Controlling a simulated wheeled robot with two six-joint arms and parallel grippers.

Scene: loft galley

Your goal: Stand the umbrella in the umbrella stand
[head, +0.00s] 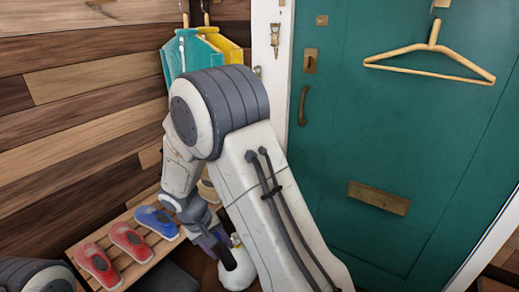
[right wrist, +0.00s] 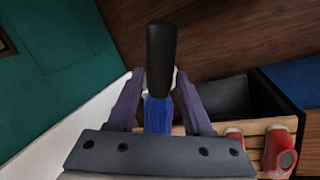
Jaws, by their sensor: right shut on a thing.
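My right gripper (right wrist: 158,82) is shut on the umbrella, seen in the right wrist view. The umbrella's black handle (right wrist: 161,55) sticks up between the two purple fingers, and a strip of its blue cloth (right wrist: 157,116) shows below it. I cannot identify the umbrella stand for certain in either view. My left gripper is not in view.
A slatted wooden rack (head: 118,224) holds red shoes (head: 97,264) and a blue shoe (head: 157,222) along the plank wall. A dark open box (right wrist: 228,96) shows beyond the slats. A green door (head: 390,130) stands at right.

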